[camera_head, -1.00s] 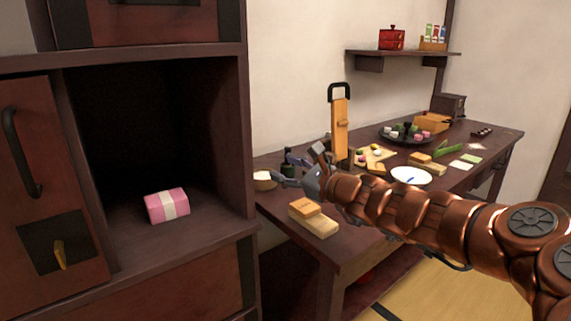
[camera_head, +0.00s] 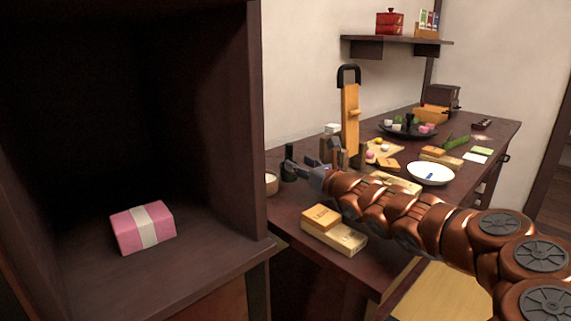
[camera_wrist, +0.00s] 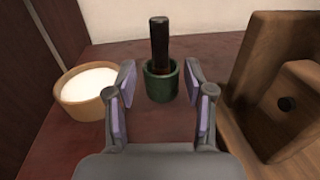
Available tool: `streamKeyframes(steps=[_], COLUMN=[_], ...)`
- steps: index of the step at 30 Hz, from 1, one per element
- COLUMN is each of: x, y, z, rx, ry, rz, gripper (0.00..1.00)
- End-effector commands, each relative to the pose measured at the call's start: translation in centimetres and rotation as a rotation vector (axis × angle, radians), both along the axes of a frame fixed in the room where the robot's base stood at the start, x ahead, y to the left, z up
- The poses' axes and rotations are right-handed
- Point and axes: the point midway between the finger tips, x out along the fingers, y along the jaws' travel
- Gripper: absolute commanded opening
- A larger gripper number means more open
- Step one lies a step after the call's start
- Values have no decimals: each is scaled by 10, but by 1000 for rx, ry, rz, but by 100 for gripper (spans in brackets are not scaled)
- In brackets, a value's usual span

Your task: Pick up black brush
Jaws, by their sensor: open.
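A dark, upright stick-like thing, which looks like the black brush (camera_wrist: 160,42), stands in a small green cup (camera_wrist: 158,86) in the wrist view. Its lower end is hidden inside the cup. In the head view the dark cup (camera_head: 289,174) is small, just beyond my gripper. My gripper (camera_wrist: 160,82) is open and empty, with its two fingers on either side of the cup in the picture and the cup ahead of the palm. In the head view my gripper (camera_head: 300,170) is low over the far left part of the table.
A wooden bowl with white contents (camera_wrist: 88,92) sits left of the cup. A wooden stand (camera_wrist: 285,100) is close on the right. The cabinet wall (camera_head: 254,120) bounds the left. Stacked boxes (camera_head: 333,235) lie at the table's (camera_head: 372,263) near edge.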

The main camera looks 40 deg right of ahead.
Motion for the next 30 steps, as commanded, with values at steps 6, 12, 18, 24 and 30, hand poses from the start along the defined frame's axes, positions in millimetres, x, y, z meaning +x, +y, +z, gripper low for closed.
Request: streamKeyframes(steps=[6,12,18,24,30], x=[8,16,38,56,61], y=[-2,-1,2,0,1], z=[0,-3,-8,-5,-4], rx=[-2,-5,-5,-5,-3], ry=[0,1,1,1,-1], rz=[-3,-1,2,-1,-1], gripper=[53,53,53,53,53])
